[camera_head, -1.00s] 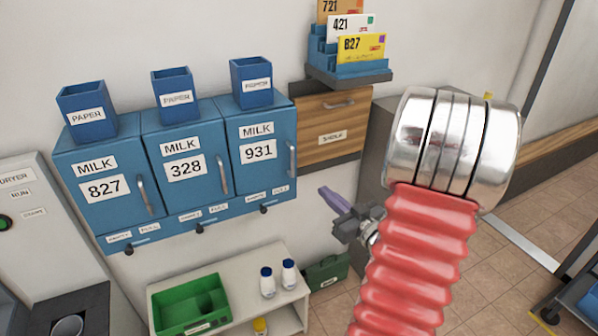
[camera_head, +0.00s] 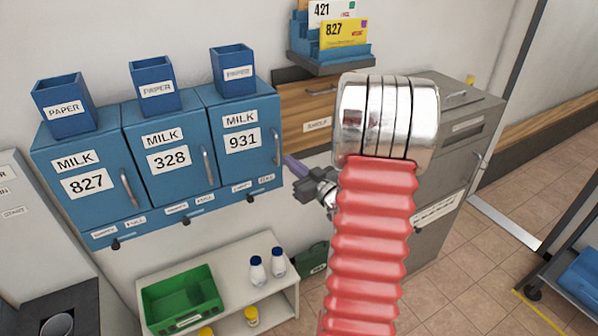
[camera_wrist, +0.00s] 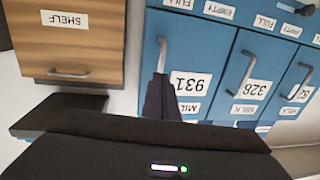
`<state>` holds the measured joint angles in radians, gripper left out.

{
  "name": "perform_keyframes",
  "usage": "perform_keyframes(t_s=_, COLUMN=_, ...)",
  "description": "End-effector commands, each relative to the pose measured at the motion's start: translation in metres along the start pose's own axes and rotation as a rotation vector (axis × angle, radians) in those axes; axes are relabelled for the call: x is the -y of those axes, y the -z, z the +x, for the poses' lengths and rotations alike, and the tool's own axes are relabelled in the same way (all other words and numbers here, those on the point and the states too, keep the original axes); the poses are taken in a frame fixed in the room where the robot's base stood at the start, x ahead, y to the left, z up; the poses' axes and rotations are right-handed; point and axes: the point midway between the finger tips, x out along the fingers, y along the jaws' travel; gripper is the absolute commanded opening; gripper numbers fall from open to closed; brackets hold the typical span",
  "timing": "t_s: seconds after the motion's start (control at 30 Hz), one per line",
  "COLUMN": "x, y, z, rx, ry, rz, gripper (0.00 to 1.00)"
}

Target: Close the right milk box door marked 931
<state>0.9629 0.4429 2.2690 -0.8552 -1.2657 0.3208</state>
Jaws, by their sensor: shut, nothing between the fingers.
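The blue milk box marked 931 (camera_head: 241,140) is the rightmost of three in the head view. Its door looks flush with the box front, with a metal handle (camera_head: 277,146) near its right edge. My gripper (camera_head: 290,163) is shut and empty, its purple fingers at the right edge of that door, just beside the handle. The wrist view is upside down; there the shut fingers (camera_wrist: 160,90) point at the 931 door (camera_wrist: 190,70), overlapping the end of its handle (camera_wrist: 162,54). I cannot tell whether they touch the door.
Milk boxes 328 (camera_head: 168,158) and 827 (camera_head: 86,182) are to the left, also shut. A wooden shelf drawer (camera_head: 305,118) and grey cabinet (camera_head: 450,140) stand right. Below is a white stand (camera_head: 222,258) with a green crate (camera_head: 180,299) and bottles.

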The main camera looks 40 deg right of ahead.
Motion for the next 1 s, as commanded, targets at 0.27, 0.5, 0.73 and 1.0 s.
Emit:
perform_keyframes(t_s=0.27, x=0.0, y=0.0, z=0.03, rx=-0.001, ry=0.001, rz=-0.001, gripper=0.0)
perform_keyframes(t_s=0.5, x=0.0, y=0.0, z=0.034, rx=0.0, ry=0.0, rz=-0.001, gripper=0.0)
perform_keyframes(t_s=0.73, x=-0.001, y=0.0, z=0.036, rx=0.0, ry=0.001, rz=-0.001, gripper=0.0)
perform_keyframes(t_s=1.0, x=-0.011, y=0.0, z=0.051, rx=0.0, ry=0.002, rz=-0.001, gripper=0.0)
